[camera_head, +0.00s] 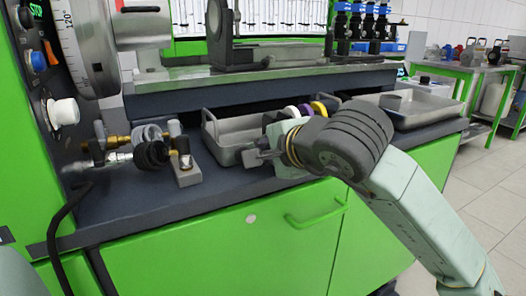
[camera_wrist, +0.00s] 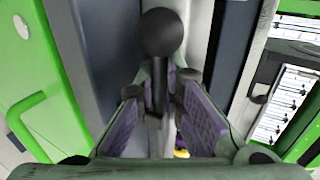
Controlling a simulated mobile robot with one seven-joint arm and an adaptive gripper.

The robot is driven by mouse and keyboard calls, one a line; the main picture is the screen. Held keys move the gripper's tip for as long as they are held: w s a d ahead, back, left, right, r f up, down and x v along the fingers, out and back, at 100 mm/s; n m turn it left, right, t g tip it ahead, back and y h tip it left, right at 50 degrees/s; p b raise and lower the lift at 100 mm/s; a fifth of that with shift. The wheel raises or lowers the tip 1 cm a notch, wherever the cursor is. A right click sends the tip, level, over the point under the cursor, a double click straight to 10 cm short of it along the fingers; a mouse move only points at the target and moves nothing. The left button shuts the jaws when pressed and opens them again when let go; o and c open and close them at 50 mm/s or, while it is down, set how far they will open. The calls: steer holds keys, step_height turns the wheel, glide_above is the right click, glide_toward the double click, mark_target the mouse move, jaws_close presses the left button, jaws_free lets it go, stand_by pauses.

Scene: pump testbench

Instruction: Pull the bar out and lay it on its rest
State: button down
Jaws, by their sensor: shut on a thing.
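In the wrist view, a dark bar (camera_wrist: 158,85) with a round black ball end (camera_wrist: 165,34) stands between the purple-padded fingers of my gripper (camera_wrist: 160,95). My gripper is shut on it, with the ball end beyond the fingertips. In the head view, my gripper (camera_head: 257,156) is over the front part of the dark worktop, just in front of a metal tray. There the bar is too small and too covered by my gripper to make out clearly. I cannot tell which thing is its rest.
The metal tray (camera_head: 210,132) lies behind my gripper, and another tray (camera_head: 440,112) lies to the right. Brass fittings and coiled hose (camera_head: 148,143) stand at the left. A raised steel shelf (camera_head: 170,84) runs along the back. The worktop's front left (camera_head: 130,205) is clear.

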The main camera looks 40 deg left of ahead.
steer(key=c, duration=1.6)
jaws_free()
steer(key=shift+c, duration=0.2)
steer(key=v, duration=1.2)
steer(key=shift+r, duration=0.2)
